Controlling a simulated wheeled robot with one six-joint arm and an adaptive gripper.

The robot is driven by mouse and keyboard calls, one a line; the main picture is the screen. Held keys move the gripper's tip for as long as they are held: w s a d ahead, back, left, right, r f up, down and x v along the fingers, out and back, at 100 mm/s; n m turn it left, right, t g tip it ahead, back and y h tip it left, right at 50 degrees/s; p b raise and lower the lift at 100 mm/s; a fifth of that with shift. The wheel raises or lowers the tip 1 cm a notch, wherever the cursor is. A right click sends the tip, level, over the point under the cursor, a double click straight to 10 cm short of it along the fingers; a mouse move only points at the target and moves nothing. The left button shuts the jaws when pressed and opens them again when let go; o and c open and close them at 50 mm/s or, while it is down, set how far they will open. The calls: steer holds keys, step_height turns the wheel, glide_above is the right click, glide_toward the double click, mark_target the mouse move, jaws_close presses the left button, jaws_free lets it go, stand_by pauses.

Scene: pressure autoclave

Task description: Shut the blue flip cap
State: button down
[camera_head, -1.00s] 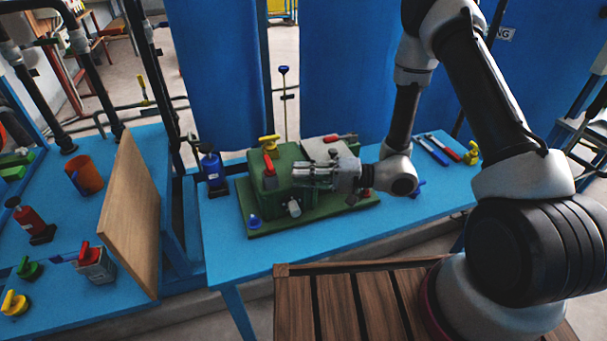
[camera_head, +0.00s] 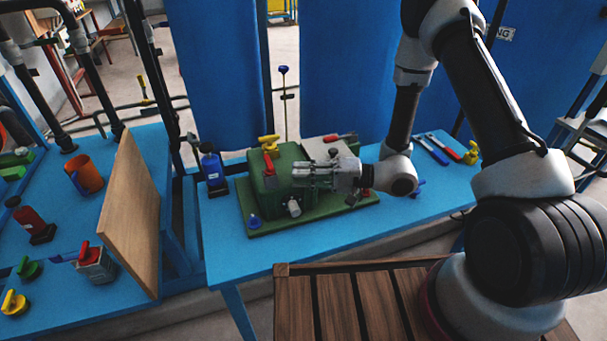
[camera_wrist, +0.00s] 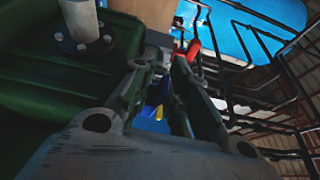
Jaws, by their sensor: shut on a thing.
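My gripper (camera_head: 296,174) lies level at the front of the green box (camera_head: 283,165), under its red lever (camera_head: 268,163). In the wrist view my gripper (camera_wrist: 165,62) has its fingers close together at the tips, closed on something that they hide. A small blue cap-like part (camera_head: 254,221) is at the front left corner of the green base plate, apart from my gripper. A blue bottle (camera_head: 212,168) with a blue top stands left of the box. I cannot tell which blue part is the flip cap, or whether it is open.
A grey stub (camera_head: 294,208) sticks out of the box's front, just below my gripper. A wooden board (camera_head: 133,215) stands upright at left. The blue table's front strip (camera_head: 350,226) is clear.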

steer(key=shift+w+r, duration=0.1)
stand_by(0.3)
steer(key=c, duration=1.6)
jaws_free()
steer(key=shift+d, duration=0.15)
steer(key=s+d, duration=0.1)
steer(key=d, duration=0.7)
steer(key=shift+d+r, duration=0.35)
steer(key=s+d, duration=0.1)
steer(key=d, duration=1.1)
steer(key=shift+s, duration=0.2)
